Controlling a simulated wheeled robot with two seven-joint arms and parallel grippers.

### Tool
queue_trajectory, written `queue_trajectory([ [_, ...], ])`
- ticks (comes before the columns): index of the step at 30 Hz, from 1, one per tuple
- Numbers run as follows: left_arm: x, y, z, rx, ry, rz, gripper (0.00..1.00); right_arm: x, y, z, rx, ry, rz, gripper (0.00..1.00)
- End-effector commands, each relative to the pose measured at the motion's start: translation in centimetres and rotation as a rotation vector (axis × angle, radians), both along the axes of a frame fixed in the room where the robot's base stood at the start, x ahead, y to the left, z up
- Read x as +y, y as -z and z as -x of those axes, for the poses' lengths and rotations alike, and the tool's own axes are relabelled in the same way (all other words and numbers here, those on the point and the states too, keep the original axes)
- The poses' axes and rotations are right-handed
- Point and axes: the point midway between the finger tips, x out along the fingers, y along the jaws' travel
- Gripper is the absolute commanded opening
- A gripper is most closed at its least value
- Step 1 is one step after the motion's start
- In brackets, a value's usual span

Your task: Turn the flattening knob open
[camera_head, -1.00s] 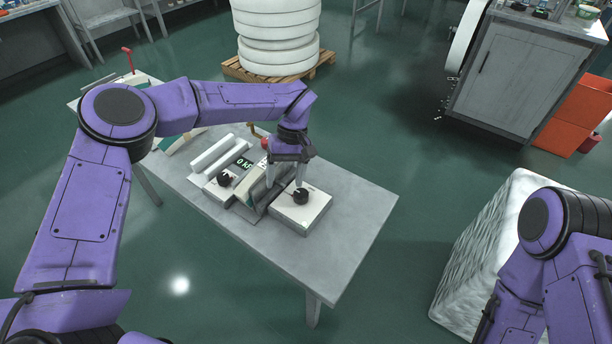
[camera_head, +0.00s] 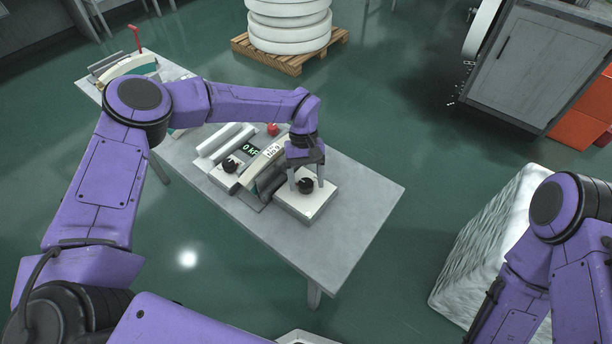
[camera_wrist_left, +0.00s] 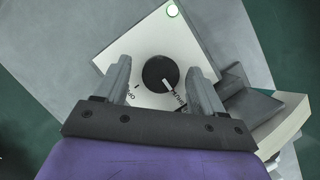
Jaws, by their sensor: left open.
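The flattening knob is a round black knob (camera_head: 306,185) on top of a white box (camera_head: 318,205) near the right part of the grey table. In the left wrist view the knob (camera_wrist_left: 160,74) lies between the fingers, with a white pointer line toward the lower right, near the "SHUT" label (camera_wrist_left: 180,102); another label, apparently "OPEN", is at its lower left. My left gripper (camera_head: 305,182) points down over the knob. In the left wrist view my left gripper (camera_wrist_left: 160,84) is open, with a gap on both sides of the knob. My right gripper is not in view.
A second black knob (camera_head: 231,165) and a display stand left of the white box. A curved pale part (camera_head: 266,163) adjoins it. The grey table (camera_head: 350,220) is bare on its right end. A white block (camera_head: 480,240) stands on the floor at right.

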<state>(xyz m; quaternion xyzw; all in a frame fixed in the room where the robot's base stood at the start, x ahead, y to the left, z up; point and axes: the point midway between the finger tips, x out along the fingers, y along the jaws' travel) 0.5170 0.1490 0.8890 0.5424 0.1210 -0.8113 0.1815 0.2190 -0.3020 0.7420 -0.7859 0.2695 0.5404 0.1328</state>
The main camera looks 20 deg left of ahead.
Motion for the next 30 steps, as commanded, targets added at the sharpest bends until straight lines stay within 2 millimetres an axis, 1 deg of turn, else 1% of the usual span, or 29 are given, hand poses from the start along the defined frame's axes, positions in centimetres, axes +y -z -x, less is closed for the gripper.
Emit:
queue_trajectory([
  [3,0.0,0.0,0.0,0.0,0.0,0.0,0.69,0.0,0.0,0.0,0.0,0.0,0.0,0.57],
  [4,0.0,0.0,0.0,0.0,0.0,0.0,0.62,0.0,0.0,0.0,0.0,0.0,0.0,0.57],
  [5,0.0,0.0,0.0,0.0,0.0,0.0,0.53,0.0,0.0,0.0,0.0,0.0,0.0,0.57],
  [6,0.0,0.0,0.0,0.0,0.0,0.0,0.4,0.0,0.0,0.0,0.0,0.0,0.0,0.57],
  [8,0.0,0.0,0.0,0.0,0.0,0.0,0.2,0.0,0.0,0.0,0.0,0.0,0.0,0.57],
  [9,0.0,0.0,0.0,-0.001,0.0,0.0,0.13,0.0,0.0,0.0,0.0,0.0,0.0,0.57],
  [16,0.0,0.1,0.0,-0.001,-0.012,-0.001,0.13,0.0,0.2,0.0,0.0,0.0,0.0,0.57],
  [20,0.1,0.1,0.0,-0.001,-0.048,-0.001,0.13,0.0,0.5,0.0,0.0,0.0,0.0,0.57],
  [26,0.2,0.3,0.0,-0.002,-0.168,0.002,0.13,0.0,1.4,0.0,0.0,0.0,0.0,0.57],
  [30,0.2,0.3,0.0,-0.002,-0.288,0.002,0.13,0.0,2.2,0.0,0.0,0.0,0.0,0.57],
])
